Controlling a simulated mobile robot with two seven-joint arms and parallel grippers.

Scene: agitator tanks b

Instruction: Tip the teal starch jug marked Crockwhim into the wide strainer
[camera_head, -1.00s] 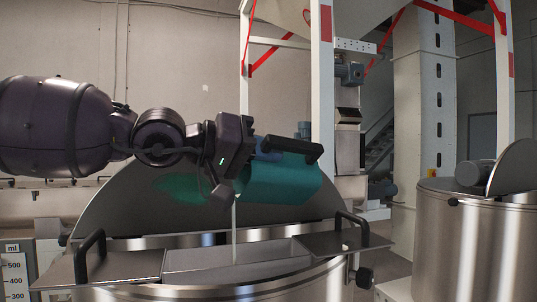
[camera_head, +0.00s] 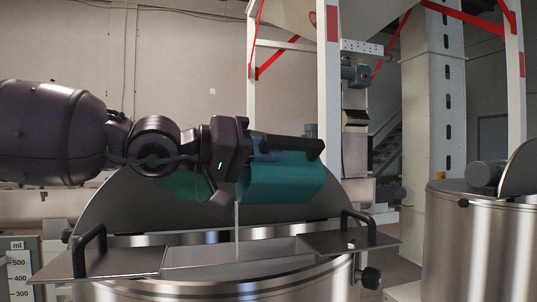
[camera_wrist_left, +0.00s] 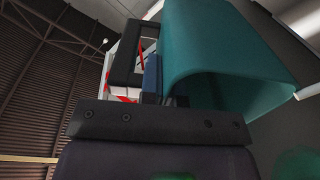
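The teal jug (camera_head: 290,181) lies tipped on its side above the wide strainer (camera_head: 225,258), a shallow metal tray set across the top of a steel tank. A thin pale stream (camera_head: 237,215) falls from the jug's left part into the strainer. My left gripper (camera_head: 262,148) is shut on the jug by its black handle (camera_head: 298,145). In the left wrist view the jug (camera_wrist_left: 215,60) stands close beyond my left gripper (camera_wrist_left: 160,92), with the handle (camera_wrist_left: 124,70) beside it. No marking on the jug is readable. My right gripper is out of view.
The tank's round lid (camera_head: 110,210) stands raised behind the strainer. Black handles (camera_head: 90,250) rise at the strainer's ends. A measuring scale (camera_head: 18,270) marked ml is at lower left. Another steel tank (camera_head: 470,235) stands at right, and a white frame (camera_head: 332,110) stands behind.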

